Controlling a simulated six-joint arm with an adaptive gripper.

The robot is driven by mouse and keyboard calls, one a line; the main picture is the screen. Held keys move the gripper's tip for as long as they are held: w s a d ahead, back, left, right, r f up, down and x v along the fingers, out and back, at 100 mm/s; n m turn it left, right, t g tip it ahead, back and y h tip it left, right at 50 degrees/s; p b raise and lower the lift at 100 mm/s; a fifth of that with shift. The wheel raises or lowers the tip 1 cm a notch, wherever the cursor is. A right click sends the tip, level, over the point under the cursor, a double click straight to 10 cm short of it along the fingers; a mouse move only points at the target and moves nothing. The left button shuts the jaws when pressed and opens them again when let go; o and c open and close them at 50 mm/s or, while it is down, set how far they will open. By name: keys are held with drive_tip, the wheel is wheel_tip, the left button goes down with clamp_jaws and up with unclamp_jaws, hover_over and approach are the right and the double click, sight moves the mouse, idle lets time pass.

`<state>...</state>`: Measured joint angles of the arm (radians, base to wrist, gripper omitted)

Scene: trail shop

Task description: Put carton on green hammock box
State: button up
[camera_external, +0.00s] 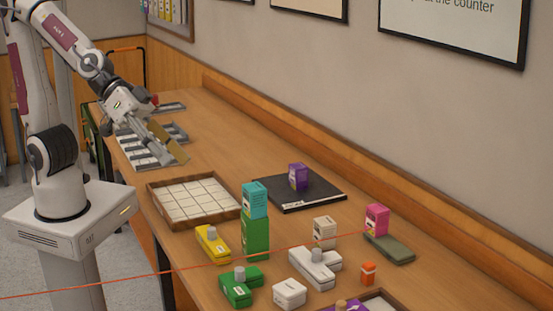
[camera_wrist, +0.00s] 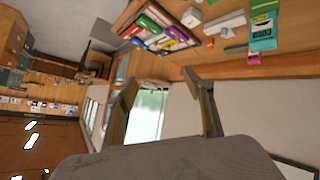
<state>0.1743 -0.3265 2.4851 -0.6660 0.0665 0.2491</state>
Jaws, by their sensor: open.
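A teal carton (camera_external: 255,199) stands on top of an upright green box (camera_external: 256,238) in the external view. The teal carton also shows at the upper right of the wrist view (camera_wrist: 263,35). A pink carton (camera_external: 376,219) stands on a flat olive-green box (camera_external: 389,248). A small cream carton (camera_external: 325,230) stands between these two stacks. The labels are too small to tell which box is the hammock box. My gripper (camera_external: 162,144) is open and empty, above the far left of the counter, well away from the cartons. Its spread fingers show in the wrist view (camera_wrist: 162,80).
A wooden tray of white tiles (camera_external: 151,187) lies mid-counter. Behind it is a black mat (camera_external: 328,191) bearing a purple box (camera_external: 298,177). Yellow (camera_external: 212,244), green (camera_external: 240,287) and white boxes (camera_external: 315,268) crowd the near counter. A red line crosses the foreground.

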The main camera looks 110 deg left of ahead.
drive_tip(key=s+a+m+g+y, duration=0.1)
drive_tip(key=s+a, duration=0.3)
drive_tip(key=s, duration=0.5)
drive_tip(key=s+a+f+m+g+y, duration=0.1)
drive_tip(key=s+a+g, duration=0.2)
drive_tip(key=s, duration=0.7)
drive_tip(key=shift+s+a+f+m+g, duration=0.15)
drive_tip(key=shift+a+f+m+g, duration=0.2)
drive_tip(key=shift+a, duration=0.35)
